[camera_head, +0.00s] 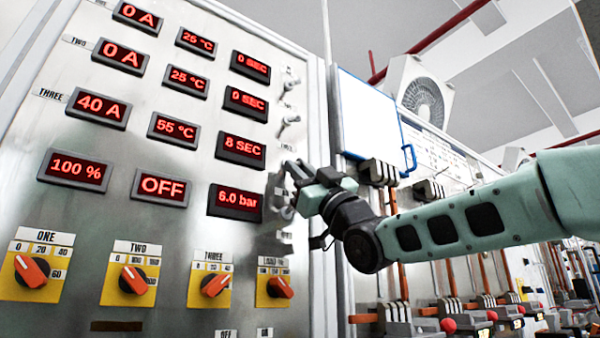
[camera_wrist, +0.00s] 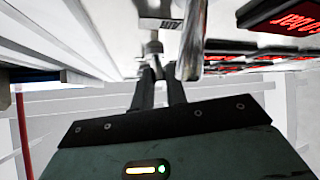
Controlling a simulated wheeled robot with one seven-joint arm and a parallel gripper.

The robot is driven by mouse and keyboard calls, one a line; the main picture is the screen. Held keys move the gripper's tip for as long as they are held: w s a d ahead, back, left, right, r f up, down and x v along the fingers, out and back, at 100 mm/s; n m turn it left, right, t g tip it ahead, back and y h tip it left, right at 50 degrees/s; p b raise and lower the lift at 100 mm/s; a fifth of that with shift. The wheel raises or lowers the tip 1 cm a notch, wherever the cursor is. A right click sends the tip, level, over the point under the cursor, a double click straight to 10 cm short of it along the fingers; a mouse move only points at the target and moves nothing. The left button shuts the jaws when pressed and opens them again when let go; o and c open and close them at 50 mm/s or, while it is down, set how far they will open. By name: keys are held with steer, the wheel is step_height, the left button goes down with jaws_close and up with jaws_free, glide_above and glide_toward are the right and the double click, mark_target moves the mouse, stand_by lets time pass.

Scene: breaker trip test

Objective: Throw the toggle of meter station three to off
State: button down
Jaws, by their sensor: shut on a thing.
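The steel panel (camera_head: 215,80) has rows labelled ONE, TWO and THREE; row three reads 40 A, 55 °C (camera_head: 173,128) and 8 SEC (camera_head: 240,148). My gripper (camera_head: 291,172) is at the panel's right edge, level with about row three and just below. Its fingers, seen in the wrist view (camera_wrist: 158,80), are shut on a small metal toggle (camera_wrist: 152,47), which appears to be station three's. In the head view the fingers largely hide this toggle, so its exact tilt cannot be told. A second metal lever (camera_wrist: 190,50) stands close beside the fingers.
The toggles of rows one (camera_head: 291,84) and two (camera_head: 289,121) are above my gripper; another lever (camera_head: 287,212) is just below. Four-row displays, including OFF (camera_head: 160,187), and orange knobs (camera_head: 134,280) fill the panel. Switchgear (camera_head: 378,172) stands close at right.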

steer(key=c, duration=1.4)
jaws_free()
steer(key=shift+c, duration=0.2)
steer(key=b+v, duration=0.3)
steer(key=v, duration=1.4)
steer(key=shift+f, duration=0.2)
steer(key=shift+s+d, duration=0.1)
steer(key=shift+d, duration=0.05)
